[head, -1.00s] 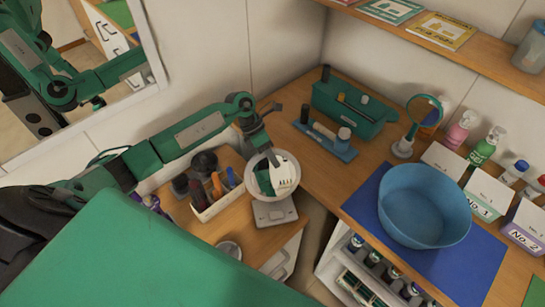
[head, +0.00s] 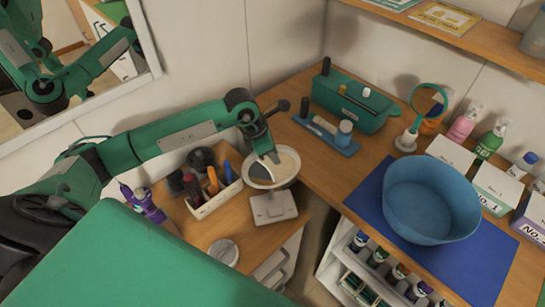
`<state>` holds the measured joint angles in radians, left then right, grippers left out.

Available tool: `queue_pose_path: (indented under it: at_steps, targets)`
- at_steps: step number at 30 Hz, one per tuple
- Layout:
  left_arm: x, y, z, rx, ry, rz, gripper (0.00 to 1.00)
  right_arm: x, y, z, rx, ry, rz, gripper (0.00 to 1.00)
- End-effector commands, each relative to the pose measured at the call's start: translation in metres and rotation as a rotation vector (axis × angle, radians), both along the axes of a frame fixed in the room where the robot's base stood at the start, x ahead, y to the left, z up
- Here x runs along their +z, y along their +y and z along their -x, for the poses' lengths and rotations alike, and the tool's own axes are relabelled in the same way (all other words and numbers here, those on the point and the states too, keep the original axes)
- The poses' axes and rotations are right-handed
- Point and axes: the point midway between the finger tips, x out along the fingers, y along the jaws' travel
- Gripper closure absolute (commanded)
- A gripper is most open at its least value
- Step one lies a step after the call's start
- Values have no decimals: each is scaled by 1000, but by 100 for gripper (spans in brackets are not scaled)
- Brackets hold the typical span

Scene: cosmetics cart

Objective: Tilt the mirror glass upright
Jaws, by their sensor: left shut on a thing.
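A round mirror with a white rim and pale glass (head: 285,163) stands on a square grey-white base (head: 274,208) on the wooden cart top. The glass is tilted back, its face turned partly up toward me. My left gripper (head: 271,157) reaches down from the left over the mirror's upper part. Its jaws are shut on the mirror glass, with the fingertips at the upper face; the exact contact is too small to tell. My right gripper is out of view.
A holder with brushes and pens (head: 213,190) stands close left of the mirror. A small round tin (head: 223,252) lies in front. On the desk to the right are a blue basin (head: 430,200), a green case (head: 350,105) and a green-rimmed hand mirror (head: 428,100).

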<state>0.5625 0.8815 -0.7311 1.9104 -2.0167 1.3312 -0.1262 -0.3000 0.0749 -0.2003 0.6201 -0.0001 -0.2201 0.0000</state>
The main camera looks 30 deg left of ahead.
Motion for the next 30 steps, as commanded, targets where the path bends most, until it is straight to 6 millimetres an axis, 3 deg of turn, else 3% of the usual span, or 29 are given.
queue_pose_path:
  at_steps: [6,20,21,23,30]
  targets:
    - [0,-2,2,0,-48,-41,100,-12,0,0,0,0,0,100]
    - [1,-3,3,0,-58,-50,100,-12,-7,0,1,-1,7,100]
    - [1,-3,3,0,-58,-50,77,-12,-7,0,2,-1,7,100]
    - [1,-3,3,0,-58,-50,66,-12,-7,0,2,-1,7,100]
    - [1,-3,3,0,-57,-49,64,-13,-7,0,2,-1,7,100]
